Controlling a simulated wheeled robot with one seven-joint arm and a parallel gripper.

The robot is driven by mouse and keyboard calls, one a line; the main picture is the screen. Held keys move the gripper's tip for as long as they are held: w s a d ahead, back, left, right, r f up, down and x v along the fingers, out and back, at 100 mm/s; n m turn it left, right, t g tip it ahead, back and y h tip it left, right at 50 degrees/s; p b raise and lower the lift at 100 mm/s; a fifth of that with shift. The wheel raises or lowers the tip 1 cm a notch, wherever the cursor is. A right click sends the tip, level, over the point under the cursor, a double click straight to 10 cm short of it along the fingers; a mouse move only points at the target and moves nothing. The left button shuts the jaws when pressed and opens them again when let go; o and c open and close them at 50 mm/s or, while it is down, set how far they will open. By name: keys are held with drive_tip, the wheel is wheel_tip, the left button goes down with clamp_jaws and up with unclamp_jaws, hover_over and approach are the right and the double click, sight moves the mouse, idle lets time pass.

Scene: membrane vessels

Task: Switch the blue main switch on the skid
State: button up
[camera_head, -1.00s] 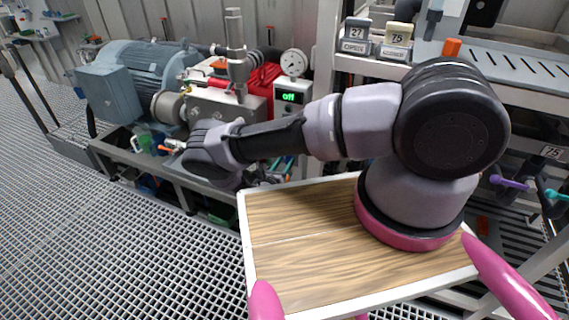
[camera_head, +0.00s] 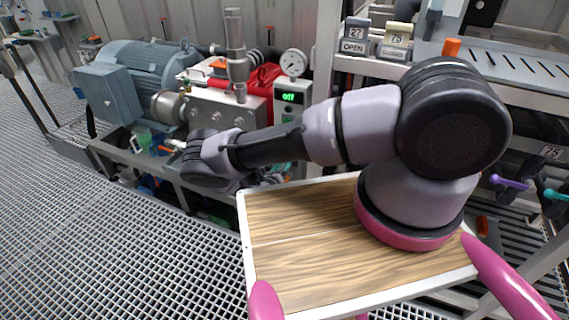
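The skid (camera_head: 185,187) stands at the upper left, with a blue-grey motor and a grey pump block on it. A grey control box (camera_head: 291,118) at its right end has a small green display that reads "off". I cannot make out a blue main switch; part of the skid's front is hidden behind my arm. My arm reaches left across the picture, and its dark wrist is in front of the skid's front edge, below the pump block. My gripper's fingers are not visible, so I cannot see whether they touch anything.
The blue-grey motor (camera_head: 145,68), a round pressure gauge (camera_head: 293,62) and a red part (camera_head: 263,82) are on the skid. A rack (camera_head: 505,75) with numbered tags stands at the right. The grating floor (camera_head: 75,235) at the left is clear.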

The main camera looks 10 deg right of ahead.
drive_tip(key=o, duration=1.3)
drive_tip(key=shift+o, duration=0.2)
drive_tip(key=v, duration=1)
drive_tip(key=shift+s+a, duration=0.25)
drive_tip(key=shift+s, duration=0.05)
